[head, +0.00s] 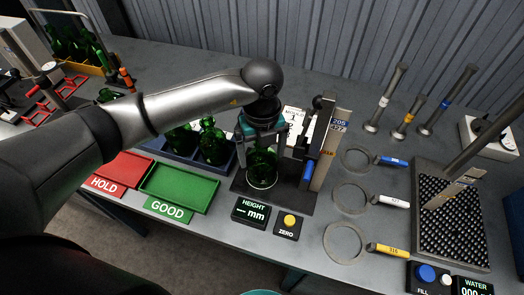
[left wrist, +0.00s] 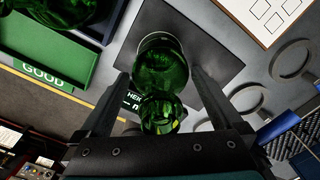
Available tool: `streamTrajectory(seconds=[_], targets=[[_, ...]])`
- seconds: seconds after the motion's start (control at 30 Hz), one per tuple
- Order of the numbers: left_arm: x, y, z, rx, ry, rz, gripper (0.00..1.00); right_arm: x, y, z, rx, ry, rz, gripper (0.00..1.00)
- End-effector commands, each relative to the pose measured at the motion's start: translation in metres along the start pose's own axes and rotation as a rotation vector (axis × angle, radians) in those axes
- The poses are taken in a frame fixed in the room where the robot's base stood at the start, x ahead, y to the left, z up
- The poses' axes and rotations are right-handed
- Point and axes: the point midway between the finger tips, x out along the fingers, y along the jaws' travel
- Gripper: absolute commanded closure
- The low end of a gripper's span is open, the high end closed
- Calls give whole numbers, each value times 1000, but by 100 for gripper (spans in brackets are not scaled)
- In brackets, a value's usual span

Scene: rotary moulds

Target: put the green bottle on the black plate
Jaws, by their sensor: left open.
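The green bottle (head: 262,166) is upright at the black plate (head: 292,200) of the height gauge, with its base at a pale ring. In the left wrist view the bottle (left wrist: 163,68) appears over the black plate (left wrist: 212,50), neck towards the camera. My left gripper (head: 262,142) points down over the bottle from above. Its two open fingers, seen in the left wrist view (left wrist: 160,95), stand on either side of the bottle with gaps. Whether the base fully touches the plate is hard to tell. My right gripper is not in view.
The gauge's upright column (head: 322,140) stands close right of the bottle. A blue crate (head: 233,163) with several green bottles is on the left, behind the green GOOD tray (head: 180,187) and red HOLD tray (head: 122,170). Several grey rings (head: 351,198) lie on the right.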

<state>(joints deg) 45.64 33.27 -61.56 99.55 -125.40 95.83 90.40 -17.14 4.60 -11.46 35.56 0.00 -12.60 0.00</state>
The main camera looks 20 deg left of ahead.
Motion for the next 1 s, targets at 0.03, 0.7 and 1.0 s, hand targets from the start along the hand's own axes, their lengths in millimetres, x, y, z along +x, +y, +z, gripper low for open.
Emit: streamTrajectory(seconds=[0.03, 0.7, 1.0], targets=[[-5, 0, 0, 0, -1, -2, 0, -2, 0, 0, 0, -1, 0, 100], [-119, 0, 0, 0, -2, -1, 0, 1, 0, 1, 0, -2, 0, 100], [-122, 0, 0, 0, 0, -1, 0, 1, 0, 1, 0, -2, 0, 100]])
